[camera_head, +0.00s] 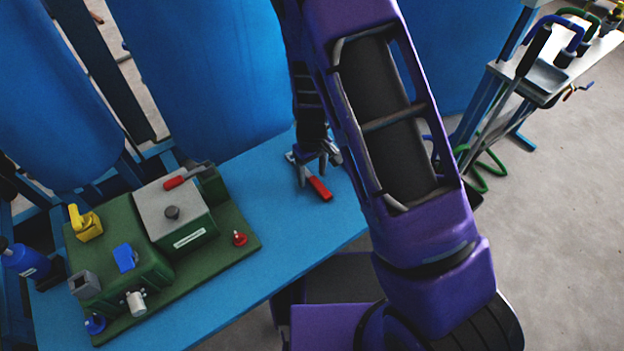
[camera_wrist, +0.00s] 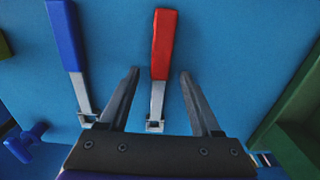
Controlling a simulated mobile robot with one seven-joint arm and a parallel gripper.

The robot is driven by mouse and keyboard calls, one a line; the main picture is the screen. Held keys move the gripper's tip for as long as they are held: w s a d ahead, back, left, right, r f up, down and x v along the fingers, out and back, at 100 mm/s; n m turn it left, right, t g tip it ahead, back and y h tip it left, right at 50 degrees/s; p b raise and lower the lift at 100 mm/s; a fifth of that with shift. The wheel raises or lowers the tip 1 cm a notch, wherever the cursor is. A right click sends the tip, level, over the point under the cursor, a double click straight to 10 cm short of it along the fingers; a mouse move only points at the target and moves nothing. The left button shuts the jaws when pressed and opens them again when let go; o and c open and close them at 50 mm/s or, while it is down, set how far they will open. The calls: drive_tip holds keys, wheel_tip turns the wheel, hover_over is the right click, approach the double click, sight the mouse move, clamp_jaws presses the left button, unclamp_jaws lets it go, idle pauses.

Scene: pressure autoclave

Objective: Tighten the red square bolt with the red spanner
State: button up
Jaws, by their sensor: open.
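The red spanner (camera_head: 319,188) lies on the blue table, red handle and grey metal head. In the wrist view the red spanner (camera_wrist: 163,50) runs between my two fingers, with its open jaw end towards my palm. My gripper (camera_head: 318,169) is open above it; the wrist view shows a gap on both sides between the fingers (camera_wrist: 159,73) and the spanner. I cannot tell how far above it the fingertips are. A small red piece (camera_head: 239,238), likely the red bolt, stands on the right corner of the green base; its square shape is too small to make out.
A blue spanner (camera_wrist: 66,40) lies left of the red one. The green base (camera_head: 150,310) carries a grey-topped box (camera_head: 178,214) with a red-handled lever, and yellow and blue parts. Large blue tanks (camera_head: 205,70) stand behind the table (camera_head: 300,240). A bench with hoses (camera_head: 545,80) stands at right.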

sight(312, 177)
drive_tip(key=shift+f, duration=0.15)
clamp_jaws()
idle(0.4)
wheel_tip(312, 177, up, 9)
drive_tip(key=p, duration=0.1)
drive_tip(key=s+a+r+n, duration=0.2)
drive_tip(key=s+a+n, duration=0.7)
drive_tip(key=n, duration=0.9)
drive_tip(key=shift+s, duration=1.5)
